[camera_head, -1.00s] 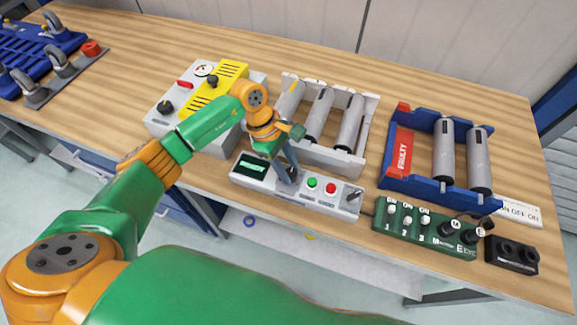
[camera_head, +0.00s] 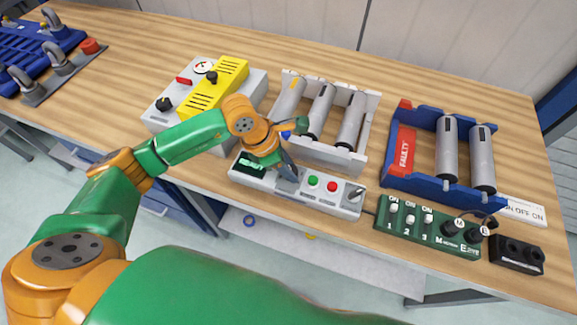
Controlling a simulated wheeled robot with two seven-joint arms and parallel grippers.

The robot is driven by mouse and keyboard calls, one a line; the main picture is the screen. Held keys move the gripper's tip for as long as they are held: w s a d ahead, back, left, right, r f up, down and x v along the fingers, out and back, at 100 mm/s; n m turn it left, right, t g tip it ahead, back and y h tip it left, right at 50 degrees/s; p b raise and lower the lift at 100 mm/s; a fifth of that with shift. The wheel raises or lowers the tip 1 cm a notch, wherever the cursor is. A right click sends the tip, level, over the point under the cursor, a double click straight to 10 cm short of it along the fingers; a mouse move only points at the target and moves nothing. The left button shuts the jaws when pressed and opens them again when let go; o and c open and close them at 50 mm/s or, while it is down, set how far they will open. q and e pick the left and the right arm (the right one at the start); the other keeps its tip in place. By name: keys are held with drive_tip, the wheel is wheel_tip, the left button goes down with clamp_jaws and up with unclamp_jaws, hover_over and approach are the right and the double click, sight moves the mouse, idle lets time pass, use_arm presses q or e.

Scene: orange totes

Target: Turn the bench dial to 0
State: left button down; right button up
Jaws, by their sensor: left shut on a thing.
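The grey bench panel (camera_head: 325,200) lies near the front edge of the table. It has a dark green display (camera_head: 250,166) at its left, then a green button (camera_head: 313,181), a red button (camera_head: 331,187) and a small lever (camera_head: 355,192) at its right. My left gripper (camera_head: 287,178) points down onto the panel between the display and the green button. Its jaws are shut on the bench dial there, and they hide the dial and its marks. The display's reading is too small to read. My right gripper is out of view.
Behind the panel stand a white rack (camera_head: 368,120) of grey cylinders and a grey box with a yellow cover (camera_head: 215,88). A blue rack marked FAULTY (camera_head: 405,150) and a green switch box (camera_head: 405,232) stand at right.

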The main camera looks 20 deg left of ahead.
use_arm(q)
drive_tip(key=n, duration=0.1)
drive_tip(key=n+t+b, duration=0.1)
drive_tip(key=n, duration=0.1)
drive_tip(key=n+y+b, duration=0.1)
drive_tip(key=shift+s+d+f, duration=0.1)
drive_tip(key=shift+f, duration=0.15)
drive_tip(key=n+y+b, duration=0.1)
drive_tip(key=n+b, duration=0.1)
drive_tip(key=n, duration=0.1)
drive_tip(key=n+t+y+b, duration=0.1)
drive_tip(key=n, duration=0.3)
drive_tip(key=shift+d+y+b, duration=0.2)
drive_tip(key=shift+y+b, duration=0.1)
drive_tip(key=shift+b, duration=0.1)
drive_tip(key=shift+r+n+y+b, duration=0.15)
drive_tip(key=shift+n+y+b, duration=0.25)
drive_tip(key=shift+n, duration=0.7)
drive_tip(key=shift+d+n+y, duration=0.1)
drive_tip(key=shift+n+y, duration=0.4)
drive_tip(key=shift+n, duration=0.7)
drive_tip(key=shift+c, duration=2.4)
unclamp_jaws()
